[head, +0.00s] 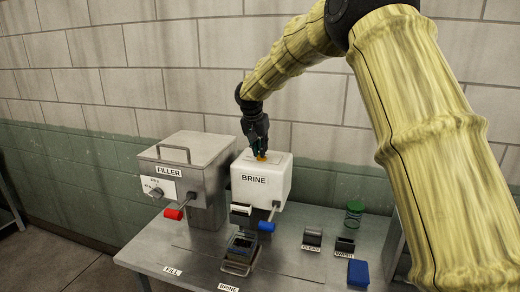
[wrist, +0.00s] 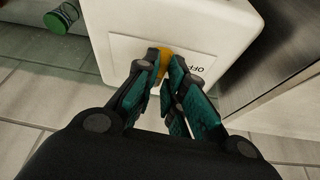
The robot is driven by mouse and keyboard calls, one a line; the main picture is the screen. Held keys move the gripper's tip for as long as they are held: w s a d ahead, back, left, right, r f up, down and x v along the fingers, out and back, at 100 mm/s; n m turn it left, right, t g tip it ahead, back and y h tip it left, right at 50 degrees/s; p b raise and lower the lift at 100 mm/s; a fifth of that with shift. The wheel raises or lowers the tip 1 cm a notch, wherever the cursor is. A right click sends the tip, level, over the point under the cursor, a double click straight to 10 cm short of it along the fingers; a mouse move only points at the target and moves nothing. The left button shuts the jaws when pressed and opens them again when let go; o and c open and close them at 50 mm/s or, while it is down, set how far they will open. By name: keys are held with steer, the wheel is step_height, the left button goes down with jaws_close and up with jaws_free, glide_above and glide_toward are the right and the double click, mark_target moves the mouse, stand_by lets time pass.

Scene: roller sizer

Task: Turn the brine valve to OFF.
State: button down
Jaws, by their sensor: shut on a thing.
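The brine unit (head: 276,187) is a white box labelled BRINE on the metal table. The yellow-orange brine valve (head: 261,158) is on its top. My gripper (head: 260,152) comes down from above and is shut on the valve. In the wrist view my gripper (wrist: 166,68) has its dark teal fingers on either side of the yellow valve (wrist: 163,62).
The grey filler box (head: 185,163) with a red-handled lever (head: 173,213) stands left of the brine unit. A blue-handled lever (head: 266,226) is at the unit's front. A green-lidded jar (head: 354,213) and a blue block (head: 358,272) are on the right.

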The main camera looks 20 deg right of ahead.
steer(key=shift+w+d+f, duration=0.3)
steer(key=shift+d+f, duration=0.1)
steer(key=shift+f, duration=0.05)
steer(key=shift+f, duration=0.15)
steer(key=n, duration=0.2)
steer(key=n+y, duration=0.1)
steer(key=n, duration=0.1)
steer(key=shift+s+d+n+t+y, duration=0.1)
steer(key=shift+s+n+t+y, duration=0.05)
steer(key=shift+n+t+y, duration=0.15)
steer(key=n+y, duration=0.1)
steer(key=n, duration=0.1)
steer(key=n+p, duration=0.1)
steer(key=n, duration=0.1)
steer(key=shift+d+n+y, duration=0.15)
steer(key=shift+n+y, duration=0.15)
steer(key=shift+y, duration=0.1)
steer(key=n+p, duration=0.1)
steer(key=n, duration=0.1)
steer(key=n+y, duration=0.1)
steer(key=n, duration=0.1)
steer(key=shift+d+y+p, duration=0.1)
steer(key=shift+y+p, duration=0.2)
steer(key=shift+p, duration=0.1)
steer(key=shift+f+n+g+y+p, duration=0.1)
steer(key=shift+n+g+y+p, duration=0.2)
steer(key=shift+n, duration=0.9)
steer(key=shift+n+g+y+p, duration=0.2)
steer(key=shift+n+g+y, duration=0.15)
steer(key=shift+n, duration=0.85)
